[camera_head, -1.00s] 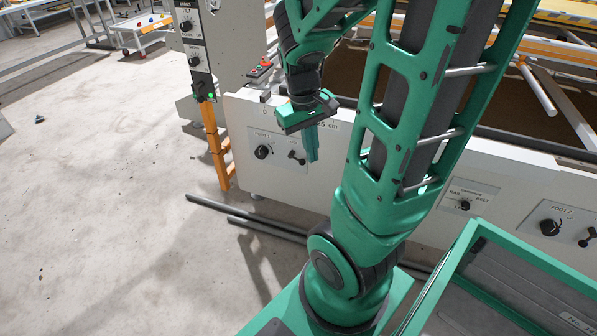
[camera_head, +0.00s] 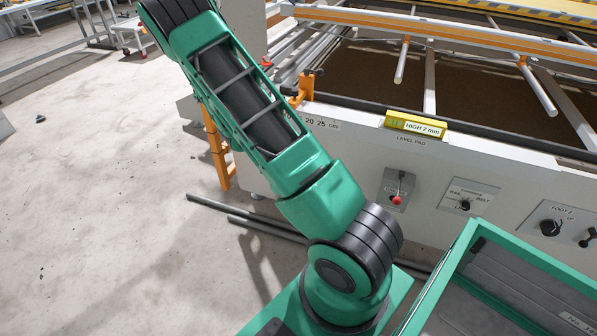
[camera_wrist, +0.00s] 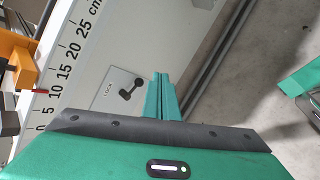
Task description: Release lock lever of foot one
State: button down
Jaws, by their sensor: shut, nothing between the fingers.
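The lock lever (camera_wrist: 131,89) is a small dark handle on a light plate marked LOCK (camera_wrist: 112,100), on the white machine side. My gripper (camera_wrist: 158,76) shows in the wrist view as two green fingers, closed together and empty. The fingertips appear just right of the lever in the picture; I cannot tell whether they touch it. In the head view my arm covers the foot one panel, and my gripper does not show.
A centimetre scale (camera_wrist: 70,62) runs along the machine side, with an orange part (camera_wrist: 22,60) beside it. Dark bars (camera_head: 245,218) lie on the floor.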

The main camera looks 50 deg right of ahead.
jog(key=w+d+f+n+t+h, duration=0.1)
jog(key=w+f+n+t, duration=0.2)
jog(key=f+n, duration=0.5)
jog(key=w+d+f+n+t+h, duration=0.1)
jog(key=w+f+n+t, duration=0.15)
jog(key=f+n, duration=0.5)
jog(key=w+d+f+m, duration=0.2)
jog(key=w+d, duration=0.2)
jog(key=d, duration=0.4)
jog(key=shift+d+f, duration=0.3)
